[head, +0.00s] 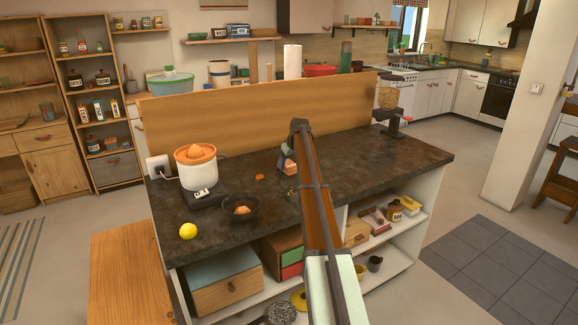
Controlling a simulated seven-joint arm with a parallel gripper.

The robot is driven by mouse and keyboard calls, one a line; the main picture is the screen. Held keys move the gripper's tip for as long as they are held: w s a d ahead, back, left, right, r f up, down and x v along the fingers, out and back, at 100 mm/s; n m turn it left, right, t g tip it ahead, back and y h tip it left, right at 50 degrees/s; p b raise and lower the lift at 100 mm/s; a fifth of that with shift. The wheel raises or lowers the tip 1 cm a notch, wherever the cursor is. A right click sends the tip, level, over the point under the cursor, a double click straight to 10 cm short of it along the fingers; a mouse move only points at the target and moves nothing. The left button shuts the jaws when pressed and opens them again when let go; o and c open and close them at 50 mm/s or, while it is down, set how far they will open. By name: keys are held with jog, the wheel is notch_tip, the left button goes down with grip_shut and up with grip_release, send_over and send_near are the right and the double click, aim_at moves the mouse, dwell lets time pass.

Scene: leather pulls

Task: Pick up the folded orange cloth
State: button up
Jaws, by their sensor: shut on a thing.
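My gripper (287,158) is over the dark countertop, just left of my arm. It is shut on a small pinkish-orange thing (288,166), which looks like the folded orange cloth. The thing is small in the head view and partly covered by the gripper and arm. I cannot tell whether it touches the counter.
A wooden panel (230,112) rises behind the counter (385,160). The counter's right part is mostly clear.

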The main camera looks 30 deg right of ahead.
aim_at(289, 164)
notch_tip(289, 164, up, 10)
dwell(0.5)
jog(key=shift+r, duration=0.1)
